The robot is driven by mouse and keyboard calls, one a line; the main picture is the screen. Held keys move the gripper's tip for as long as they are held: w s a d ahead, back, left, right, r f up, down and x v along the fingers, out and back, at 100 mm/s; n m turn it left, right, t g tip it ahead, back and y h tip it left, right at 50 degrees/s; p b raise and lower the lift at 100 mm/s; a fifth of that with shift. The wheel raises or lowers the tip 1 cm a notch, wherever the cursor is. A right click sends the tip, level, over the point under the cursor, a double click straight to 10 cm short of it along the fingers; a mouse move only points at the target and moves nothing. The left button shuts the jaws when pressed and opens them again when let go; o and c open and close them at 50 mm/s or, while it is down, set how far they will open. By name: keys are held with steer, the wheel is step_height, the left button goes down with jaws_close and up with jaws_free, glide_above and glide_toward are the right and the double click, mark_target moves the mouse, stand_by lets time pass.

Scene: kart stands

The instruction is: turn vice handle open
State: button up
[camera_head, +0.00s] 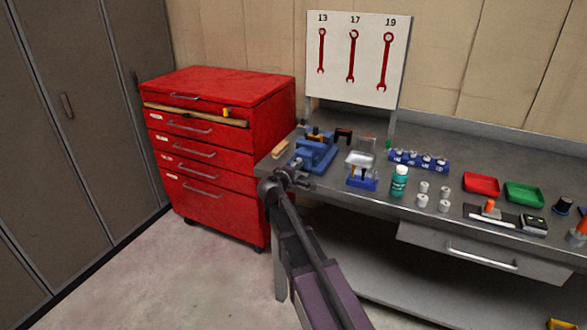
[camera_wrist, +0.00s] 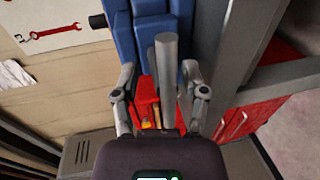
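The blue vice (camera_head: 318,150) sits at the left end of the grey workbench. In the wrist view its blue body (camera_wrist: 122,28) fills the upper middle. A grey bar (camera_wrist: 166,75), which looks like the vice handle, stands between my gripper's fingers. My gripper (camera_head: 290,172) is at the near side of the vice, by the bench edge. In the wrist view its two fingers (camera_wrist: 158,82) are spread on either side of the bar, with gaps visible. I cannot tell whether either finger touches it. The handle is too small to make out in the head view.
A red drawer cabinet (camera_head: 215,165) stands close left of the bench (camera_head: 395,212). Right of the vice are a blue tool holder (camera_head: 362,183), a green-blue bottle (camera_head: 399,181), a blue socket rack (camera_head: 420,161), and red (camera_head: 481,184) and green (camera_head: 524,194) trays. A wrench board (camera_head: 357,60) stands behind.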

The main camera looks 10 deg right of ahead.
steer(key=shift+w+a, duration=0.15)
steer(key=shift+w, duration=0.05)
steer(key=shift+f, duration=0.1)
steer(key=shift+w+a+n, duration=0.1)
steer(key=shift+n, duration=0.3)
